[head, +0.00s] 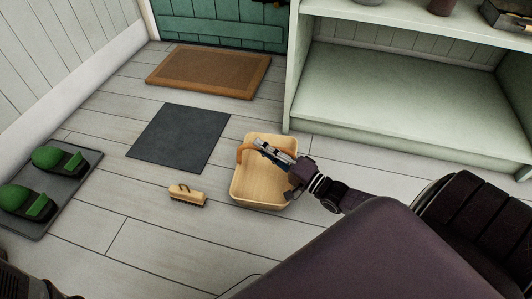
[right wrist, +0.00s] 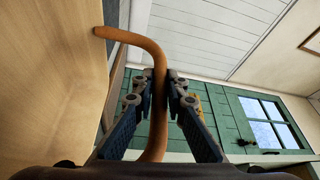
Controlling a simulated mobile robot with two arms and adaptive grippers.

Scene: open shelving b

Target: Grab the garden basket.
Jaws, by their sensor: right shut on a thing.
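The garden basket (head: 262,190) is a light wooden tub with a brown curved handle (head: 243,149). It stands on the floor in the middle of the head view. My right gripper (head: 262,146) reaches over the basket from the right. In the right wrist view its two fingers (right wrist: 166,95) are closed on the brown handle (right wrist: 140,40), which runs between them. The pale wooden side of the basket fills the left of that view. Part of the handle is hidden by the gripper in the head view. My left gripper is not in view.
A scrubbing brush (head: 187,195) lies left of the basket. A dark slate mat (head: 180,137) and a brown doormat (head: 208,71) lie beyond. Green clogs sit on a grey tray (head: 70,190) at left. A pale green shelf unit (head: 400,110) stands at the back right.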

